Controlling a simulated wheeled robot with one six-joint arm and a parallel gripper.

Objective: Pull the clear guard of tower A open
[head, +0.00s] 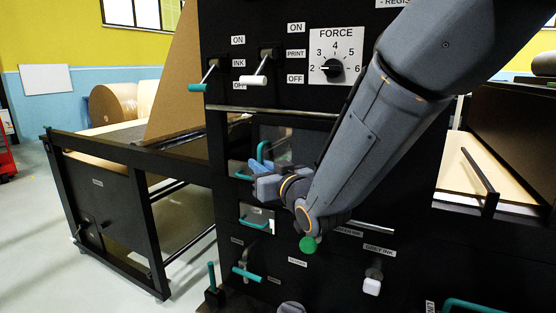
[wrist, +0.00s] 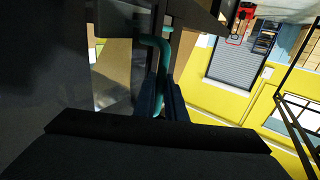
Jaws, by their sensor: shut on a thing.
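The clear guard (head: 290,143) is a see-through pane in the black machine front, below the FORCE dial in the head view. Its teal bar handle (head: 262,150) is at the pane's left side. My gripper (head: 264,178) is at the handle's lower part, with its blue fingers partly hiding it. In the wrist view the bent teal handle (wrist: 164,58) runs down between the two fingers of my gripper (wrist: 160,104), which is shut on it. How far the guard stands open is hard to tell, as my arm covers its right side. No tower letter is readable.
Two levers, one teal-tipped (head: 198,87) and one white-tipped (head: 254,81), and the FORCE dial (head: 335,68) sit above.

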